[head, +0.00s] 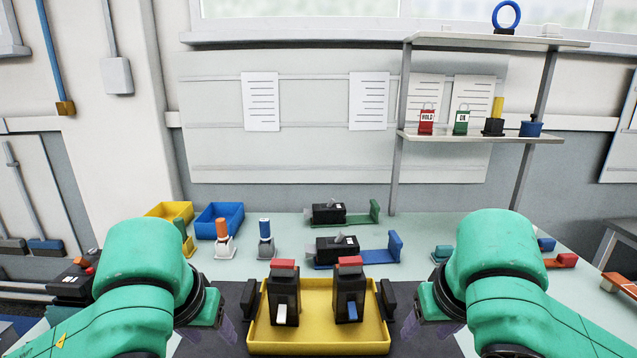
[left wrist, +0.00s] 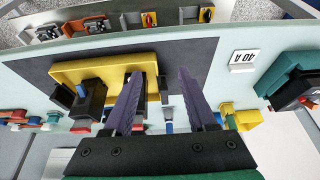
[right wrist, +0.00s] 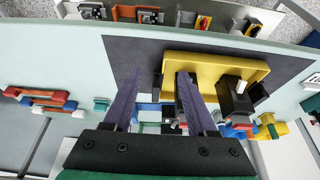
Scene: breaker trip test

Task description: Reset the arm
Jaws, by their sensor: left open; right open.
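Two black breakers with red tops stand upright in a yellow tray (head: 320,348) at the front middle of the bench. The left breaker (head: 285,296) has a white lever, the right breaker (head: 350,294) a blue one. My left gripper (head: 214,330) is open and empty, left of the tray. My right gripper (head: 426,328) is open and empty, right of the tray. Both hang partly behind my arms in the head view. The left wrist view shows the tray (left wrist: 68,72) beyond my open fingers (left wrist: 160,74); the right wrist view shows it too (right wrist: 225,66).
Behind the tray, black units sit on a green holder (head: 375,212) and a blue holder (head: 395,246). Orange-topped (head: 223,238) and blue-topped (head: 265,238) items and a blue bin (head: 220,220) stand back left. A shelf (head: 470,137) carries red and green tags.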

